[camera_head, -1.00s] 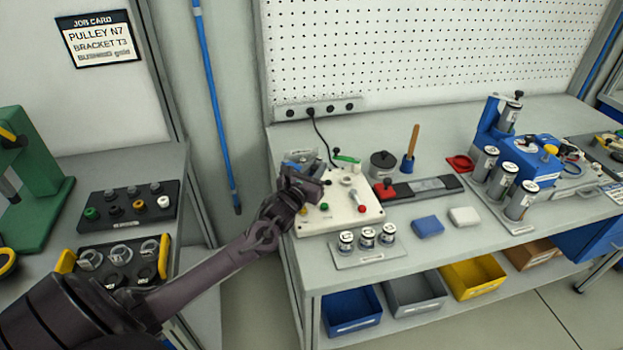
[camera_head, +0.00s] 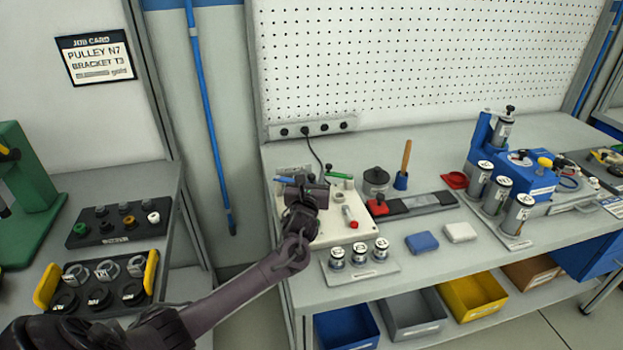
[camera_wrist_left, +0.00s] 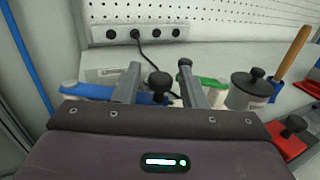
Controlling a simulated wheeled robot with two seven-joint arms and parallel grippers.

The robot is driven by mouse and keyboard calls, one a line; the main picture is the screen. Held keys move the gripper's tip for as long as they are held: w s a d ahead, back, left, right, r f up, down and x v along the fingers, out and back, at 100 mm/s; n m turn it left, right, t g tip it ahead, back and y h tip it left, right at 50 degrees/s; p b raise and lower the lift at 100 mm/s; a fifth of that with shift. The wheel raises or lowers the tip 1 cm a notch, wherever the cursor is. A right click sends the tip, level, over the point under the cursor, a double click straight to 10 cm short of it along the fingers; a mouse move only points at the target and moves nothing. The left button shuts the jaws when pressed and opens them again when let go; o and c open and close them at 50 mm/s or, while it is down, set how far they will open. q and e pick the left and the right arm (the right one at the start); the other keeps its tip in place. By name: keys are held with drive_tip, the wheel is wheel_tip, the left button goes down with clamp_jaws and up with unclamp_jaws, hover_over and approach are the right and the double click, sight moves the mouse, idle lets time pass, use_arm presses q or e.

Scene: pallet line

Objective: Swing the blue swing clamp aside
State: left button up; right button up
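The blue swing clamp (camera_head: 285,180) lies at the back left of the white fixture plate (camera_head: 331,233), partly hidden behind my left gripper (camera_head: 307,182). In the left wrist view its blue arm (camera_wrist_left: 153,98) runs across below the fingers. A black knob (camera_wrist_left: 160,82) shows between the two fingers of my left gripper (camera_wrist_left: 158,82), which are apart. I cannot tell whether either finger touches the knob or the blue arm. The gripper points toward the back of the bench. My right gripper is not in view.
A green clamp (camera_head: 339,175) is close to the right finger. A red-tipped part (camera_head: 351,214) is on the plate's right side. A black lidded pot (camera_head: 376,180) and a wooden-handled tool (camera_head: 405,162) stand farther right. Several labelled cylinders (camera_head: 359,252) stand in front.

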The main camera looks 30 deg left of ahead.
use_arm(q)
drive_tip(key=shift+b+v, duration=0.35)
drive_tip(key=shift+v, duration=3.6)
